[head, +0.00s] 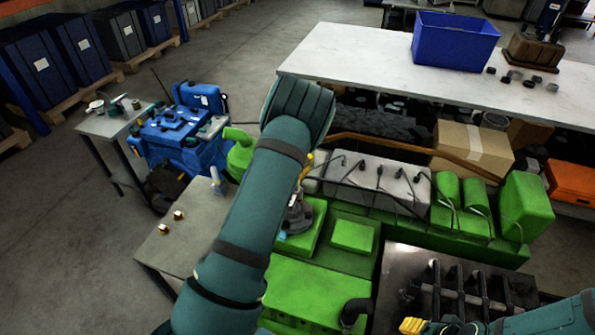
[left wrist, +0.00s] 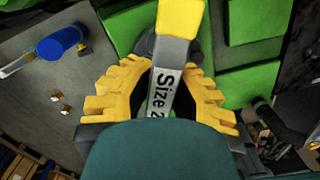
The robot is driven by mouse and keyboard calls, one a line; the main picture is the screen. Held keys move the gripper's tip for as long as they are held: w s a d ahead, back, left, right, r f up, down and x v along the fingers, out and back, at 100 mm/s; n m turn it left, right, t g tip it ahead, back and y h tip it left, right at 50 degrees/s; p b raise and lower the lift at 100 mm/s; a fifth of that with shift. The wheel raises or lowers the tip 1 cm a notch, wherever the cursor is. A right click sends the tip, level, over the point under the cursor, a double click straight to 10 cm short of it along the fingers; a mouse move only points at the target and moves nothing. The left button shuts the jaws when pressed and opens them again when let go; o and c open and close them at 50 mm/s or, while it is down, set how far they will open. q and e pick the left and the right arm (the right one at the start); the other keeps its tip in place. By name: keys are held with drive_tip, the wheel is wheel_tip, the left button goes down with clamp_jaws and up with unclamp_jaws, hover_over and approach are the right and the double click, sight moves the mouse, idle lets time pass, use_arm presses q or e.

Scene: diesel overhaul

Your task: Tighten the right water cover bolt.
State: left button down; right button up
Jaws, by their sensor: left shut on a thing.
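My left gripper (left wrist: 160,95) has its yellow fingers shut on a tool with a grey shank marked "Size" and a yellow end (left wrist: 180,18). The tool points away from the gripper over the green engine. In the head view a yellow piece (head: 306,163), probably this tool, shows beside my left arm, which hides most of the gripper. A dark grey round part (head: 297,217) sits on the green engine (head: 320,290) by the arm. I cannot make out the right water cover bolt.
A grey side table (head: 185,255) holds two brass fittings (head: 163,229) and a blue-handled item (left wrist: 62,42). A dark tray (head: 395,262) with black parts lies at right. A white bench (head: 360,55) with a blue bin (head: 454,42) stands behind the engine.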

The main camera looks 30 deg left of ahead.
use_arm(q)
drive_tip(key=shift+f+b, duration=0.45)
drive_tip(key=shift+f, duration=0.35)
drive_tip(key=m+b, duration=0.1)
drive_tip(key=m, duration=0.3)
drive_tip(key=m+b, duration=0.1)
drive_tip(key=m, duration=0.3)
drive_tip(key=shift+m, duration=0.3)
drive_tip(key=shift+r+n+p, duration=0.1)
drive_tip(key=shift+n+p, duration=0.2)
drive_tip(key=shift+n, duration=0.1)
drive_tip(key=shift+r, duration=0.1)
